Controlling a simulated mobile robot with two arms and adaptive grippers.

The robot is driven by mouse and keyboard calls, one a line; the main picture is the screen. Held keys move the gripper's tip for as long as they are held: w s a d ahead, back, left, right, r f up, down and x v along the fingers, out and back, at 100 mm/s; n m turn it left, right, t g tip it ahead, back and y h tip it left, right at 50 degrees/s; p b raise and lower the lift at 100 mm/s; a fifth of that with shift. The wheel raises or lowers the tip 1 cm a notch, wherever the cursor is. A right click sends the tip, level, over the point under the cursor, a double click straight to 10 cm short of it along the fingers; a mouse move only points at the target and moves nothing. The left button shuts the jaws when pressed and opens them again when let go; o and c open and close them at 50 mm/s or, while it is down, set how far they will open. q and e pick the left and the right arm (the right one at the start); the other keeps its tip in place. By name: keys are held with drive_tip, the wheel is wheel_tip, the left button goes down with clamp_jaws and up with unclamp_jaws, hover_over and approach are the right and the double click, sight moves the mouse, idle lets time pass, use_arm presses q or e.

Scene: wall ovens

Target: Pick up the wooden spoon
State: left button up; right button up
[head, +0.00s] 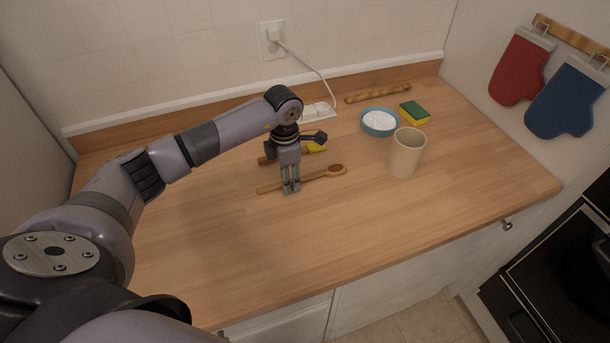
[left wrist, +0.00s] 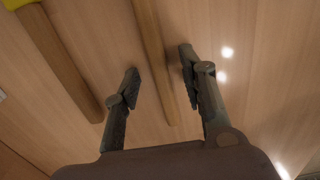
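The wooden spoon (head: 322,174) lies on the wooden countertop, its darker bowl to the right and its handle to the left. My left gripper (head: 291,189) points down over the handle. In the left wrist view the spoon's handle (left wrist: 152,45) runs between the two spread fingers of the gripper (left wrist: 160,70), with a gap on each side. The gripper is open and empty. The spoon's bowl is outside the left wrist view. My right gripper is not in view.
A yellow-headed utensil (head: 317,148) lies just behind the spoon; its handle (left wrist: 60,60) shows left in the wrist view. A beige cup (head: 406,153), blue bowl (head: 379,122), sponge (head: 414,112) and rolling pin (head: 378,93) stand right and behind. The front counter is clear.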

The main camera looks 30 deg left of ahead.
use_arm(q)
drive_tip(key=shift+c, duration=0.5)
clamp_jaws()
drive_tip(key=shift+r, duration=0.1)
